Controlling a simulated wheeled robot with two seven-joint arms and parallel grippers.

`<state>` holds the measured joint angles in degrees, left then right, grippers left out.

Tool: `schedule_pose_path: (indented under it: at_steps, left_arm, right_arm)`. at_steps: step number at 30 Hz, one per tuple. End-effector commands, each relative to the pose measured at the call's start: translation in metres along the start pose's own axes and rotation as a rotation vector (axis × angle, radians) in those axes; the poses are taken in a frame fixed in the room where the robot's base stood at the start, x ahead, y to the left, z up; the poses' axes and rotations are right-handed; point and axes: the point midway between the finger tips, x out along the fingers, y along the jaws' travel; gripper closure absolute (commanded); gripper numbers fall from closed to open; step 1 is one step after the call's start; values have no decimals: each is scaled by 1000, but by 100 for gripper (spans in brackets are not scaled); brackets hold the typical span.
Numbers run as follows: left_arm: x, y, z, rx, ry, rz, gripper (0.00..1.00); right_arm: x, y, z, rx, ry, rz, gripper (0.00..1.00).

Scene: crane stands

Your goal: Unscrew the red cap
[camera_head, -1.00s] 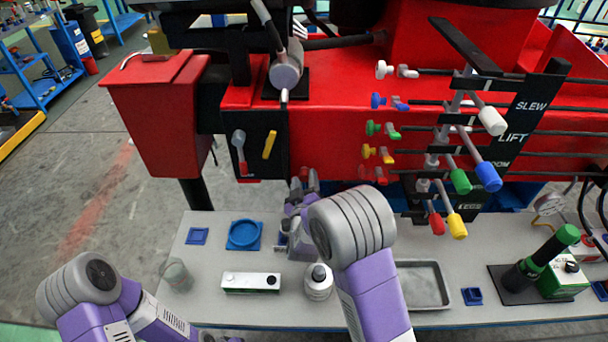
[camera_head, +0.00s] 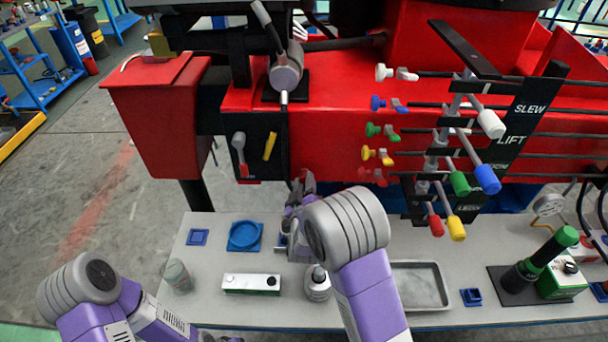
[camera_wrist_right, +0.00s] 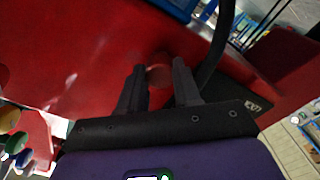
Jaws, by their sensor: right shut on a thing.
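The red cap (camera_wrist_right: 158,76) is a small round red piece between the fingers of my right gripper (camera_wrist_right: 159,72) in the right wrist view, against the red crane body. The two dark fingers stand on either side of it, shut on it. In the head view my right gripper (camera_head: 302,184) is at the lower front of the red crane body (camera_head: 335,135), just above the back of the bench. My own forearm and fingers hide the cap there.
Coloured knobs (camera_head: 372,130) and long levers (camera_head: 486,178) stick out right of my right gripper. A dark hose runs close beside it in the wrist view. The grey bench (camera_head: 205,285) holds a white box (camera_head: 250,283), a bottle (camera_head: 318,284), a metal tray (camera_head: 420,287) and a glass (camera_head: 177,276).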

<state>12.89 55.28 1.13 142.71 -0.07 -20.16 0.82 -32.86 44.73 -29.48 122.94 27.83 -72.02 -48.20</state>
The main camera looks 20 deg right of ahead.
Motion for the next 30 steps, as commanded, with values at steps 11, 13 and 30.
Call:
schedule_pose_path:
  at_steps: [11, 13, 30]
  left_arm:
    - [-26, 10, 1, 0, 1, 0, 100]
    - [-25, 10, 1, 0, 1, 0, 100]
    - [-54, 20, 2, 0, 1, 0, 100]
  right_arm:
    - [-1, 0, -1, -362, 0, -3, 100]
    - [-1, 0, 0, -360, 0, -2, 100]
    - [-2, 0, -1, -809, 1, -5, 100]
